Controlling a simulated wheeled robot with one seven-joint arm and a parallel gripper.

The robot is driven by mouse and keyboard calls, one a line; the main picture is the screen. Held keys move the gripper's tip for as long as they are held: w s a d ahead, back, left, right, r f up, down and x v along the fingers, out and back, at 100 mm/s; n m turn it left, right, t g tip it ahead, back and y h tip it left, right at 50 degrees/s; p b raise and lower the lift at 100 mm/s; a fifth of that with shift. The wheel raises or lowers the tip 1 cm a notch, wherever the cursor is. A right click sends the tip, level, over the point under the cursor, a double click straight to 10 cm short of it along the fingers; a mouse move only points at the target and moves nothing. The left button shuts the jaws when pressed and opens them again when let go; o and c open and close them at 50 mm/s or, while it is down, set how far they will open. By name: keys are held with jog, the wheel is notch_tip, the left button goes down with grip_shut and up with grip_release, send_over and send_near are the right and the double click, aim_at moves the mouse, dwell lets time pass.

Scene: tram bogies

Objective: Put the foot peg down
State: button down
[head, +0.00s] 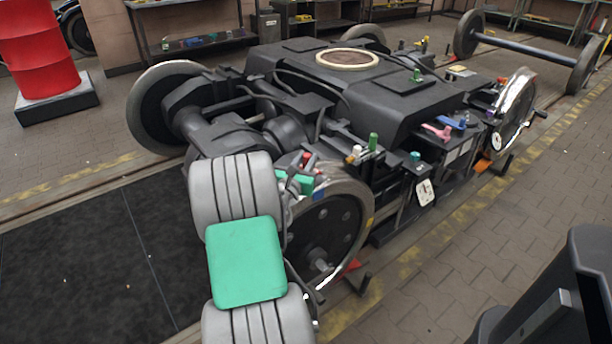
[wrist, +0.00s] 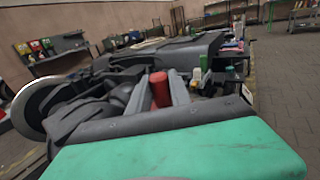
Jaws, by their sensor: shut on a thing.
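The foot peg, seen as a short red cylinder (wrist: 160,89), stands roughly upright between the two grey fingers of my gripper (wrist: 161,94) in the wrist view. The gripper is shut on it. In the head view the peg shows as a small red patch (head: 306,158) beyond my arm, above the near wheel (head: 330,232) of the bogie (head: 400,100). My arm hides most of the gripper there. The lower end of the peg is hidden, and I cannot tell whether it touches anything.
A green cylinder (head: 373,142) and a white-and-yellow bottle (head: 355,154) stand just right of my gripper. A teal-topped item (head: 415,157), a pink tool (head: 437,131) and a blue tool (head: 453,122) lie farther right on the bogie's side. A red drum (head: 38,50) stands far left.

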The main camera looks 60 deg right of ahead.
jog(key=shift+f+b, duration=0.7)
jog(key=shift+f, duration=1.05)
jog(key=c, duration=1.2)
grip_release()
jog(key=shift+r, duration=0.1)
